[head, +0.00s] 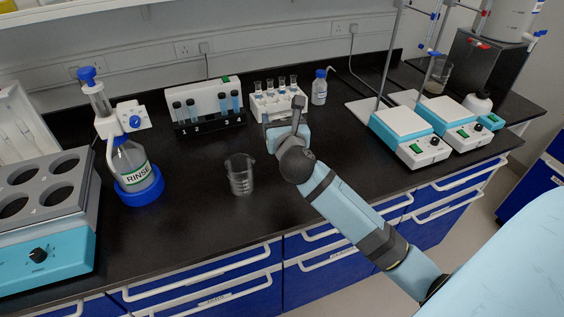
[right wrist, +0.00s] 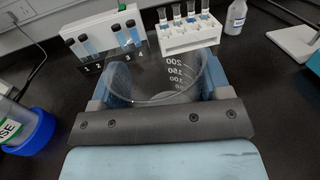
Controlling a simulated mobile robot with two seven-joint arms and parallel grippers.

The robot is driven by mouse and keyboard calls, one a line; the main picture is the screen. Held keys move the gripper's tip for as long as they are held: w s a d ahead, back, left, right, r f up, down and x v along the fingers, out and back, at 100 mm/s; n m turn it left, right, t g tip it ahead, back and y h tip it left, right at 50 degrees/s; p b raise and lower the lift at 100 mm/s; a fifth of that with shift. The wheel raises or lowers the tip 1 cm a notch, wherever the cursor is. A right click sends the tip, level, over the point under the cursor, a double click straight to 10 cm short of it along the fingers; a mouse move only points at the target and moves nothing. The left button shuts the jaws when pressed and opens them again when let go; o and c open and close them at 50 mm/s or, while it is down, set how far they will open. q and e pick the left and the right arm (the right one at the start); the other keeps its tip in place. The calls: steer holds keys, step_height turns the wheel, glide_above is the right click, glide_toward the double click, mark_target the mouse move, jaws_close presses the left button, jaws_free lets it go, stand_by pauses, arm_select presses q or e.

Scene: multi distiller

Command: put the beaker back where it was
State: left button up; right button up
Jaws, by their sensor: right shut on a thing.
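The clear glass beaker (head: 241,175) is near the front middle of the black counter in the head view, upright. In the right wrist view the beaker (right wrist: 168,84), with white volume marks, sits between the two blue fingers of my right gripper (right wrist: 165,78). The right gripper (head: 268,140) is shut on it; in the head view my own wrist hides most of the fingers. I cannot tell clearly whether the beaker's base touches the counter. My left gripper is not in view.
A RINSE bottle (head: 132,165) in a blue holder stands left. A tube rack (head: 208,105) and a white tube stand (head: 277,103) are behind. A small bottle (head: 319,88) and hot plates (head: 404,130) stand right.

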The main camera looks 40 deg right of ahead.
step_height(320, 180, down, 12)
steer(key=b, duration=0.2)
steer(key=shift+f+b, duration=0.25)
steer(key=shift+b, duration=0.1)
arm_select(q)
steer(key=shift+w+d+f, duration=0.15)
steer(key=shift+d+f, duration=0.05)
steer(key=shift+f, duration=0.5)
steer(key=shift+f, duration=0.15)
arm_select(e)
steer(key=shift+f, duration=0.1)
steer(key=o, duration=1)
steer(key=shift+c, duration=0.2)
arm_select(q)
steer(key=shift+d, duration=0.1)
